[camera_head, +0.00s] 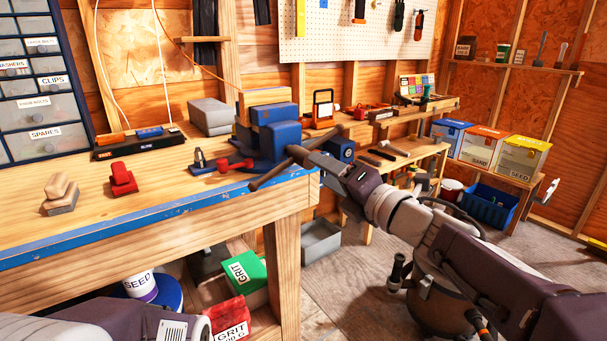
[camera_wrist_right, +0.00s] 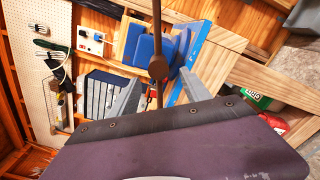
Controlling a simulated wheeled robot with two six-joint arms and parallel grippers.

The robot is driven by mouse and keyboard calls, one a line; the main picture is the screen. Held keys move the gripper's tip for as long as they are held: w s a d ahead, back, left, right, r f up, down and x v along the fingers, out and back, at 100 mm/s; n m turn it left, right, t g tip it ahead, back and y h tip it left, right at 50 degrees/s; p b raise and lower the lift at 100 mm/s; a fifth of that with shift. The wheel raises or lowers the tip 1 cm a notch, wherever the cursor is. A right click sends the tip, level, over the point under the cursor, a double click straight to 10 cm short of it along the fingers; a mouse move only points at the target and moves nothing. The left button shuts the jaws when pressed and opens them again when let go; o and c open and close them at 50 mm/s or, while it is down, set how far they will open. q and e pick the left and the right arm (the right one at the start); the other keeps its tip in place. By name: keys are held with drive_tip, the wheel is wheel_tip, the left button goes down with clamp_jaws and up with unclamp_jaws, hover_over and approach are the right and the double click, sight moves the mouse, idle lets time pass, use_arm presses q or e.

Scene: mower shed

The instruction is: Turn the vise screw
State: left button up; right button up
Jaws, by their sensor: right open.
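The blue vise (camera_head: 278,140) is mounted at the right end of the workbench. Its screw has a dark handle bar (camera_head: 268,178) that slants across the front of the vise. In the right wrist view the brown screw head (camera_wrist_right: 158,67) and its bar stand in front of the blue jaws (camera_wrist_right: 143,47). My right gripper (camera_head: 298,154) is at the screw. Its grey fingers are open, one on each side of the bar in the wrist view (camera_wrist_right: 160,78). I cannot tell whether they touch it. Part of my left arm shows at bottom left, but its gripper is out of view.
The workbench (camera_head: 215,189) holds a red clamp-like piece (camera_head: 122,180), a wooden block (camera_head: 60,195) and a black tray (camera_head: 138,143). A blue drawer cabinet (camera_head: 40,80) stands at left. A shop vacuum (camera_head: 435,295) stands on the floor under my right arm.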

sight(301, 157)
drive_tip(key=b+x, duration=0.1)
drive_tip(key=x, duration=0.8)
drive_tip(key=shift+r, duration=0.1)
clamp_jaws()
